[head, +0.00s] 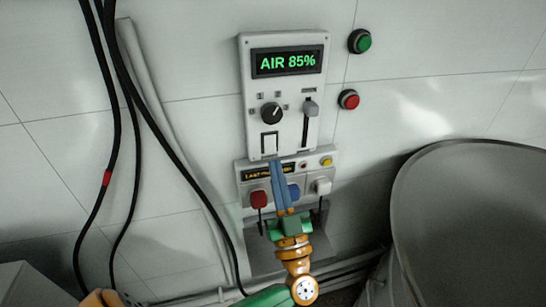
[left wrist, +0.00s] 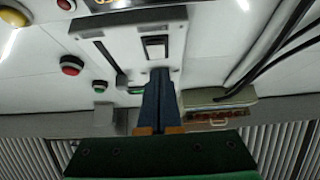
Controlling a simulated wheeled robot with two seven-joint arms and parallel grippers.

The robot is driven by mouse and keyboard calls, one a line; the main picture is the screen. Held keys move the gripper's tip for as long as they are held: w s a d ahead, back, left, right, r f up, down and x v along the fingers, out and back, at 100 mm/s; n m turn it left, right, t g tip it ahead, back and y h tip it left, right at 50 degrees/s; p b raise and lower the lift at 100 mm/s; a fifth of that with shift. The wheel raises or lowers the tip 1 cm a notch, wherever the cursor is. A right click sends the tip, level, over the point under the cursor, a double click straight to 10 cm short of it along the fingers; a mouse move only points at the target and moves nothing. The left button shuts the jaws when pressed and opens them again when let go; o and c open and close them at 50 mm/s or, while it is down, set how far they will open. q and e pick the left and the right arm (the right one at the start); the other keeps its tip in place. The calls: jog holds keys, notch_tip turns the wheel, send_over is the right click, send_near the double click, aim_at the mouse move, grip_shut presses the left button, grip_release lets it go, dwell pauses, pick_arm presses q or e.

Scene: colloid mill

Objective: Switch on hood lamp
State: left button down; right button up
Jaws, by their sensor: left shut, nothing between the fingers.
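The control panel (head: 246,95) is a light grey box on the tiled wall, with a green "AIR 85%" display (head: 289,61). Low on it is a white rocker switch (head: 269,142), beside a slider (head: 310,108) and below a black knob (head: 271,112). Which control is the hood lamp's is not readable. My left gripper (head: 277,164) is shut and empty, its blue fingers pointing up, with tips just below the rocker. In the left wrist view, the fingertips (left wrist: 160,72) lie close to the rocker (left wrist: 155,46); contact cannot be told. My right gripper is not in view.
A lower box (head: 243,174) with an amber display, a red plug (head: 258,198) and a white plug (head: 322,186) sits beneath. Green (head: 360,41) and red (head: 348,99) buttons are at right. Black cables (head: 113,130) hang left; a large metal vessel (head: 470,220) stands lower right.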

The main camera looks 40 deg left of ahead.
aim_at(269, 149)
pick_arm(q)
jog(key=shift+w+a+f, duration=0.2)
jog(key=shift+w+a, duration=0.3)
jog(key=shift+a, duration=0.1)
jog(key=shift+w+a+f, duration=0.15)
jog(key=shift+w+a, duration=0.3)
jog(key=shift+a, duration=0.1)
